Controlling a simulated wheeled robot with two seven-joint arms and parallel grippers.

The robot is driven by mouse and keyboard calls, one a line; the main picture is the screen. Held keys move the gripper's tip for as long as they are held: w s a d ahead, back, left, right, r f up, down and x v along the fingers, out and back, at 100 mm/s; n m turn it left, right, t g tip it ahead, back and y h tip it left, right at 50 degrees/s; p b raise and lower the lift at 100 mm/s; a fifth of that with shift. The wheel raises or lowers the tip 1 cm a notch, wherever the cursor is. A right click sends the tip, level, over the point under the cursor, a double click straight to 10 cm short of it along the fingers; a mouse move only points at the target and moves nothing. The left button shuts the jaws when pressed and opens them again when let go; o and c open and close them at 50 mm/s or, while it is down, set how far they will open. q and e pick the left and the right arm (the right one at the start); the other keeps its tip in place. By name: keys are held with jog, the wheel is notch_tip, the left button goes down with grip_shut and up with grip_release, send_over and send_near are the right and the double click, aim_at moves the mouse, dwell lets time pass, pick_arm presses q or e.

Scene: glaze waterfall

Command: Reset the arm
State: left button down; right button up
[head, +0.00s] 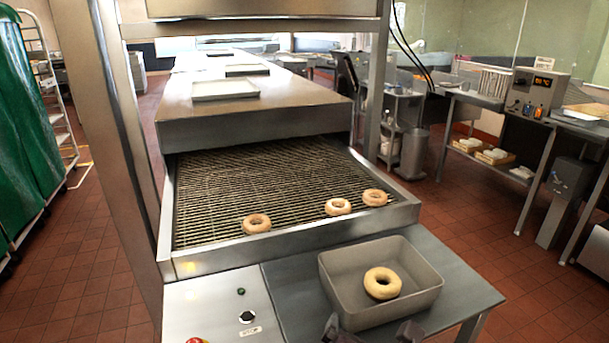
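Two dark gripper fingertips (370,333) show at the bottom edge, right of centre, spread apart in front of the grey bin (432,278). They look like my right gripper, open with nothing between them; the rest of it is below the picture. My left gripper is not in view. One pale ring doughnut (382,271) lies inside the bin, apart from the fingers. Three more doughnuts lie on the wire conveyor: one at the front left (256,216), one right of centre (338,202) and one at the right (375,192).
The bin stands on a steel side table (465,297) by the conveyor's front rim (300,237). A control panel (215,305) with a red button (196,341) is to the left. A steel hood (250,110) covers the conveyor's rear.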

jog(key=s+d+f+m+g+y, duration=0.1)
jog(key=s+d+f+m+g, duration=0.45)
jog(key=m, duration=0.85)
jog(key=s+d+f+m+g+y, duration=0.15)
jog(key=s+d+f+m, duration=0.4)
jog(key=m, duration=0.75)
jog(key=s+a+f+g, duration=0.1)
jog(key=s+f+g, duration=0.15)
jog(key=f, duration=3.15)
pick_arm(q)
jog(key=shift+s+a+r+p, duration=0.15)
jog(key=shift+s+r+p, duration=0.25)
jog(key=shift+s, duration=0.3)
pick_arm(e)
jog(key=s+d+f, duration=0.3)
jog(key=s+f, duration=1.3)
jog(key=s, duration=0.3)
jog(key=shift+s+g, duration=0.2)
jog(key=shift+g, duration=0.25)
